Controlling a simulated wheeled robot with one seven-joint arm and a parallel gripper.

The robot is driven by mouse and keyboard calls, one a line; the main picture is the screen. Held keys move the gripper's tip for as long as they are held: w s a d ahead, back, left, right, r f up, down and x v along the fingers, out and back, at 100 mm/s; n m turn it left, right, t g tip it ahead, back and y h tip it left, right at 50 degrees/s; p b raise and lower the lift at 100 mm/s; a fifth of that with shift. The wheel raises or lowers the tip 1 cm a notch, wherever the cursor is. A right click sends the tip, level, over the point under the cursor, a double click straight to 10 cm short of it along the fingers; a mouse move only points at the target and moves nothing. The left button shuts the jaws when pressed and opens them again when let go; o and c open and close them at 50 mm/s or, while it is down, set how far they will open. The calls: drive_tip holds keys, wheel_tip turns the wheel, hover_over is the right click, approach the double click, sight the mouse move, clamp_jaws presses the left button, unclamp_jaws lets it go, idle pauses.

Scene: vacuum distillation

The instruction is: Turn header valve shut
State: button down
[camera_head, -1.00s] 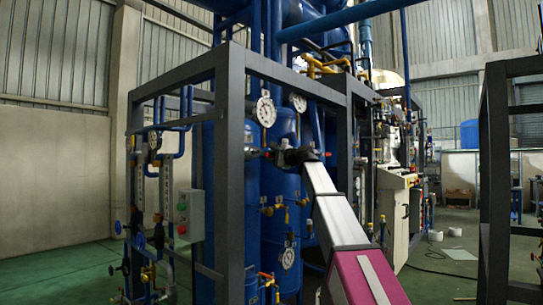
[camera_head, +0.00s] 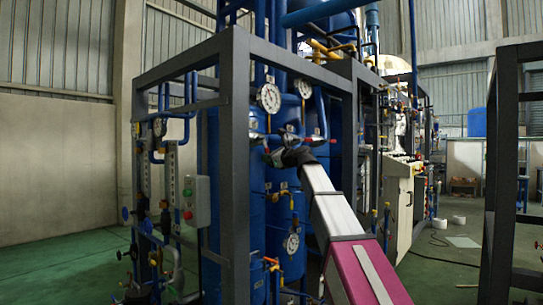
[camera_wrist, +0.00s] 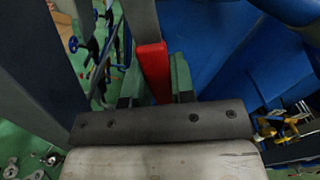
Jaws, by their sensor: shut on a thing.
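A red valve handle (camera_wrist: 152,70) fills the middle of the wrist view, lying lengthwise between two greenish fingers. My gripper (camera_wrist: 156,88) is shut on this handle. In the head view my gripper (camera_head: 270,157) is a dark shape at the end of my arm, at the blue pipework below the large gauge. The valve body and most of the handle are hidden there. Another small red handle (camera_head: 332,141) shows to the right of my gripper, apart from it.
A dark steel frame post (camera_head: 235,170) stands just left of my gripper. A white dial gauge (camera_head: 268,97) is above it. Blue tanks (camera_head: 285,215) stand behind and below. A grey box with red and green buttons (camera_head: 195,200) is at left. Green floor is open at lower left.

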drive_tip(key=shift+s+a+f+m, duration=0.2)
drive_tip(key=shift+s+a+m, duration=0.4)
drive_tip(key=shift+m, duration=0.5)
drive_tip(key=shift+s+a+f+m, duration=0.15)
drive_tip(key=shift+s+a+m, duration=0.2)
drive_tip(key=shift+s+m, duration=0.55)
drive_tip(key=shift+w+m, duration=0.2)
drive_tip(key=shift+m, duration=0.1)
drive_tip(key=c, duration=1)
unclamp_jaws()
drive_tip(key=shift+o, duration=0.2)
drive_tip(key=v, duration=1)
drive_tip(key=shift+s+d, duration=0.25)
drive_tip(key=shift+d, duration=0.05)
